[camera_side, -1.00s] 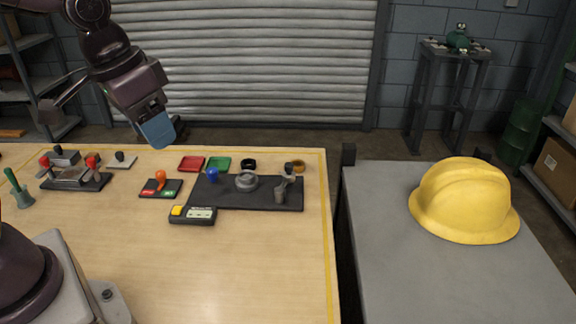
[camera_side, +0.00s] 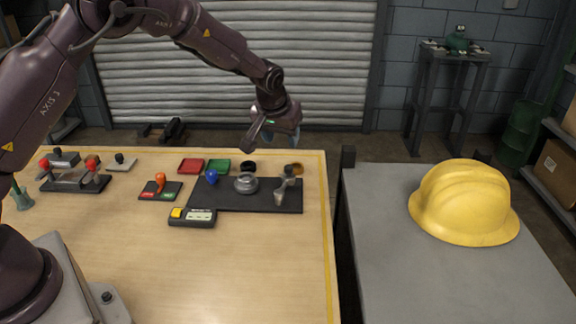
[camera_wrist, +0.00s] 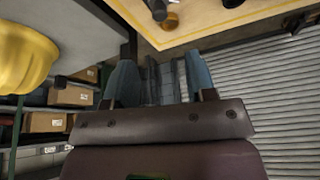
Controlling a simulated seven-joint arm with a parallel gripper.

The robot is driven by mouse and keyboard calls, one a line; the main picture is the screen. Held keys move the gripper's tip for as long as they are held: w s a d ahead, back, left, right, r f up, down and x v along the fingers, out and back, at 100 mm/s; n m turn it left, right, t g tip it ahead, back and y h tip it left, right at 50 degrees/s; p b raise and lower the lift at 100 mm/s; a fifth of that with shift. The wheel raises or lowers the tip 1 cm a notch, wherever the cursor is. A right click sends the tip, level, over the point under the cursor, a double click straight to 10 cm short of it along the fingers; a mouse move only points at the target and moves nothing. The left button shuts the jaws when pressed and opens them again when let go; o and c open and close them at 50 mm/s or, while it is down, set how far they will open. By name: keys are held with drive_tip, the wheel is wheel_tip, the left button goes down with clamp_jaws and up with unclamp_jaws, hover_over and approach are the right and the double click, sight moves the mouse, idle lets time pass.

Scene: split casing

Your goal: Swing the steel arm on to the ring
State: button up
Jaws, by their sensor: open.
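The steel arm (camera_side: 284,186) stands on its post at the right part of the dark base plate (camera_side: 256,203) on the wooden table. The grey ring (camera_side: 246,183) sits on the plate to the left of the arm, and the two are apart. A blue knob (camera_side: 212,177) is at the plate's left. My gripper (camera_side: 290,140) is above and behind the steel arm, clear of everything. In the wrist view its two blue fingers (camera_wrist: 160,82) are spread with nothing between them. The ring cannot be made out in the wrist view.
A yellow-buttoned meter (camera_side: 192,217) is in front. A yellow helmet (camera_side: 464,203) rests on the grey bench. The front of the table is clear.

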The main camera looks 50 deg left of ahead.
sight(288, 167)
drive_tip(key=x, duration=1.2)
clamp_jaws()
